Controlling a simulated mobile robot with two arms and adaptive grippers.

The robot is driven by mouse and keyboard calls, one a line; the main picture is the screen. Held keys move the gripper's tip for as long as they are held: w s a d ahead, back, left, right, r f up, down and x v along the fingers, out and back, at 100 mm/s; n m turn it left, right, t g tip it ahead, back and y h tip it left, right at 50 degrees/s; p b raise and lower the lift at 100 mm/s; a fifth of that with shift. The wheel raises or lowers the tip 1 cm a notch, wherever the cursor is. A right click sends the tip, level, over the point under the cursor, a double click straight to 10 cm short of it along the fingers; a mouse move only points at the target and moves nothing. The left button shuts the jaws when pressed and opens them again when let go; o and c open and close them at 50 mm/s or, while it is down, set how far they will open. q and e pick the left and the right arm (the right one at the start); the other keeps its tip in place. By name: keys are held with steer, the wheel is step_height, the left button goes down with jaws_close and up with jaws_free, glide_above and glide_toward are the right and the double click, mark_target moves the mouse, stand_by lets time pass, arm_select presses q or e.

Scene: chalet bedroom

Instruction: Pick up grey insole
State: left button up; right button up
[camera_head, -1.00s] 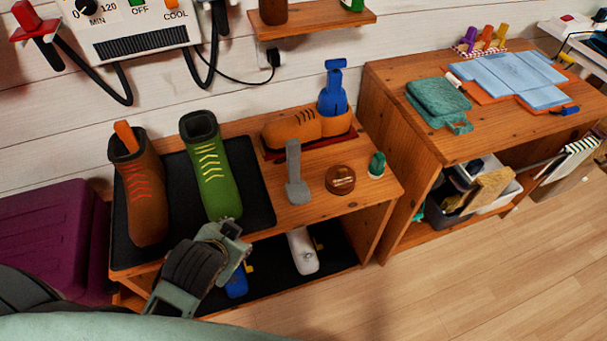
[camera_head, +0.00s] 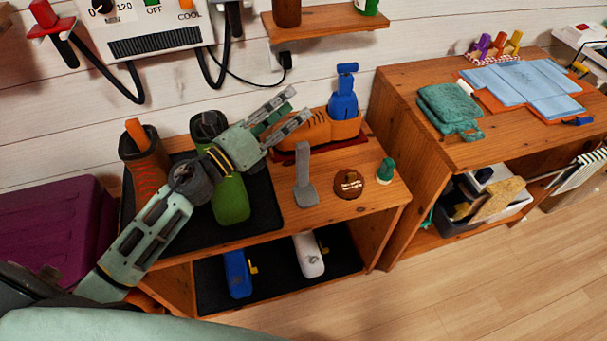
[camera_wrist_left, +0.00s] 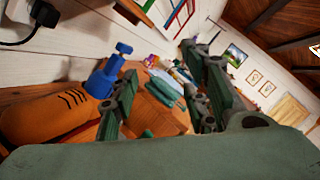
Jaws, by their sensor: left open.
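The grey insole (camera_head: 305,183) is on the top of the wooden bench, its narrow part standing up from a wider foot, between the black mat and a round brown tin (camera_head: 349,184). My left gripper (camera_head: 299,104) is open and empty. In the head view it appears above and left of the insole, in front of the orange shoe (camera_head: 318,129), pointing up and right. In the left wrist view its open fingers (camera_wrist_left: 160,100) frame part of the bench and room; I cannot make out the insole there. My right gripper is not in view.
A brown boot (camera_head: 145,165) and a green boot (camera_head: 231,203) stand on the black mat (camera_head: 262,215); my left arm partly covers the green one. A blue tool (camera_head: 343,100) stands at the orange shoe. A small green-topped item (camera_head: 386,170) is right of the tin.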

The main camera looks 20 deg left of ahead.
arm_select(q)
step_height(320, 180, down, 4)
steer(key=d+m+g+h, duration=0.1)
steer(key=m+g+h, duration=0.1)
steer(key=m+g, duration=0.5)
steer(key=m+g+y, duration=0.1)
steer(key=m+g, duration=0.2)
steer(key=m, duration=0.4)
glide_toward(296, 150)
steer(key=x, duration=0.4)
steer(key=shift+d+r, duration=0.2)
steer(key=shift+d, duration=0.1)
steer(key=shift+d+f, duration=0.1)
steer(key=shift+f, duration=0.15)
steer(key=x, duration=0.7)
steer(key=shift+w+f+b, duration=0.25)
steer(key=shift+w+b, duration=0.05)
steer(key=shift+b, duration=0.1)
jaws_close()
